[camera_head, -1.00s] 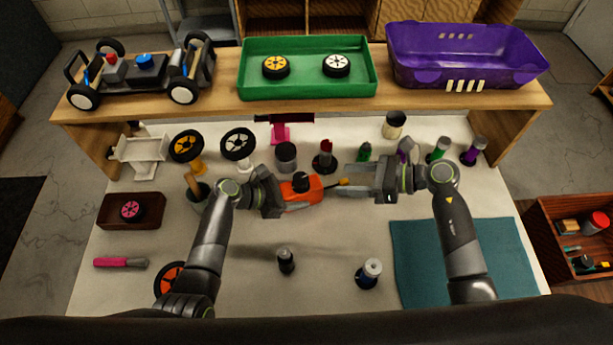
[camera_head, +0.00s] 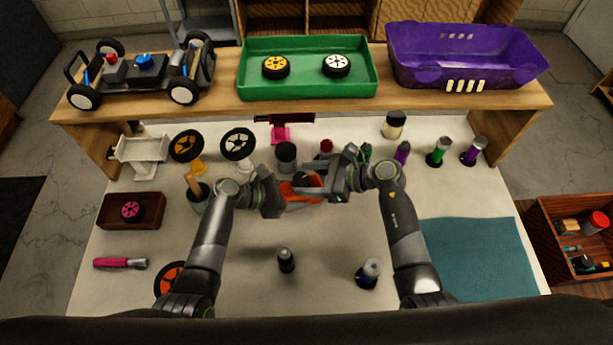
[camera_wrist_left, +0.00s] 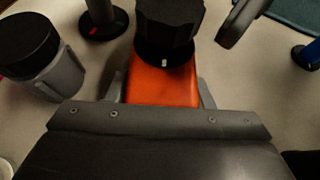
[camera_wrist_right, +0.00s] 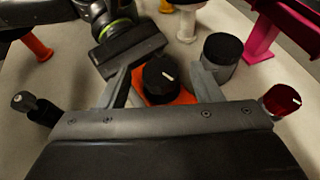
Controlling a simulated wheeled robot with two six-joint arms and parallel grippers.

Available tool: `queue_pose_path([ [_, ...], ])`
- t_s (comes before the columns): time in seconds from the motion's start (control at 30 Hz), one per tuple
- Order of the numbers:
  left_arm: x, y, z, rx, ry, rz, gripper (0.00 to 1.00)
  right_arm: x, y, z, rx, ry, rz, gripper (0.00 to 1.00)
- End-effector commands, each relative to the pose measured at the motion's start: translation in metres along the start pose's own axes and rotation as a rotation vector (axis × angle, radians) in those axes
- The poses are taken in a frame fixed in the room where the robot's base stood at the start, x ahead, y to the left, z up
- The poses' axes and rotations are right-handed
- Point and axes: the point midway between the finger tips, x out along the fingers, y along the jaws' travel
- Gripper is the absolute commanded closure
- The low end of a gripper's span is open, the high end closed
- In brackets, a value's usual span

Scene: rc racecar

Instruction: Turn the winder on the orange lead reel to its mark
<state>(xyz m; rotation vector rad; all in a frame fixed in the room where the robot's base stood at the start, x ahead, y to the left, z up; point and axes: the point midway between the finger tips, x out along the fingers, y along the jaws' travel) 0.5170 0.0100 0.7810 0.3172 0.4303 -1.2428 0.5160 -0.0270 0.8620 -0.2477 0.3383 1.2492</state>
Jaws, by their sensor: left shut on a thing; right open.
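The orange lead reel (camera_head: 299,190) lies on the table's middle and is partly hidden between my two grippers. Its black winder knob shows in the left wrist view (camera_wrist_left: 168,28) and the right wrist view (camera_wrist_right: 158,82). A white line is on the knob's top, and a small white mark is at its base in the left wrist view. My left gripper (camera_head: 281,197) is shut on the orange lead reel's body. My right gripper (camera_head: 322,184) is open, with its fingers on either side of the winder in its wrist view; contact is not clear.
A grey pot with a black lid (camera_head: 286,157) stands close behind the reel. A small black-topped bottle (camera_head: 286,261) and a dark blue bottle (camera_head: 369,273) stand in front. The teal mat (camera_head: 480,258) at the right is clear. A wooden shelf spans the back.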

Motion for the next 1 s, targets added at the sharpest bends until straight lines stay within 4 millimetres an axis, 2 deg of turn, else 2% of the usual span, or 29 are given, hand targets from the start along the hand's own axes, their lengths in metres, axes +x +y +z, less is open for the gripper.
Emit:
queue_pose_path([
  [0.13,0.0,-0.0001,-0.0003,0.0,0.0,0.0,0.73,0.0076,-0.0001,0.0003,-0.001,0.0,0.0,0.41],
  [0.4,0.0,-0.0001,-0.0003,-0.001,0.0,0.0,0.73,0.0082,-0.0001,0.0002,-0.001,0.001,0.0,0.43],
  [0.73,0.0001,-0.0002,-0.0003,-0.001,0.0,0.0,0.73,0.0079,0.0,0.0,0.0,0.001,0.0,0.86],
  [0.87,0.0001,-0.0002,-0.0003,-0.001,0.0,0.0,0.73,0.0086,0.0014,-0.0006,0.009,0.001,-0.018,0.87],
  [1.0,0.0001,-0.0003,-0.0003,0.0,0.0,-0.001,0.73,0.0093,0.0041,-0.0003,0.049,-0.001,-0.115,0.87],
])
